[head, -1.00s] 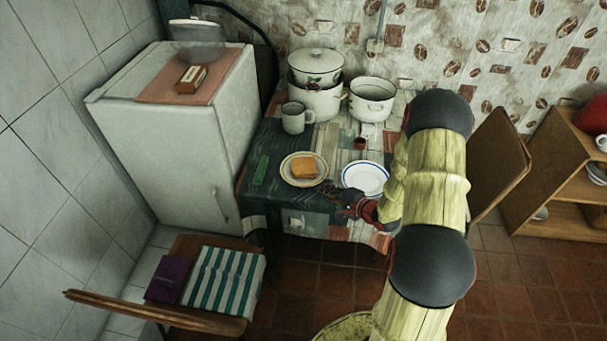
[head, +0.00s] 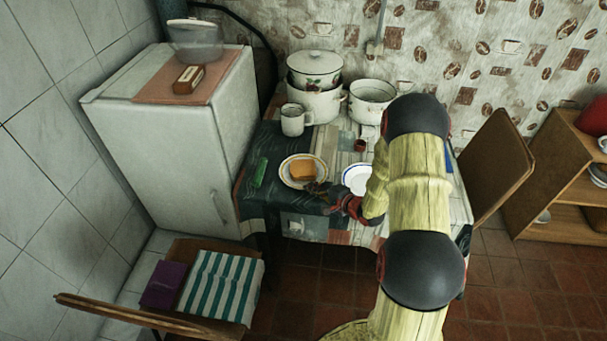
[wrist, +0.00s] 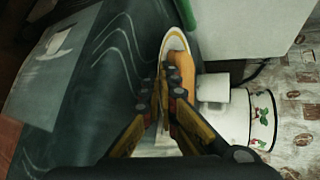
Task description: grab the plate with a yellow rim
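The plate with a yellow rim (head: 287,181) lies on the table in the head view with a slice of bread (head: 302,170) on it. In the wrist view the plate (wrist: 173,42) is seen at a steep angle, its rim running down towards the fingers, with the bread (wrist: 182,68) beyond. My gripper (head: 322,190) is at the plate's front right edge. In the wrist view its fingers (wrist: 160,97) are apart, with the near part of the plate showing between them. I cannot tell whether they touch it.
A blue-rimmed white plate (head: 356,179) lies to the right, partly hidden by my arm. A white mug (head: 293,120), stacked pots (head: 316,103) and another white pot (head: 371,97) stand behind. A green object (head: 260,172) lies left. The fridge (head: 180,140) stands beside the table.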

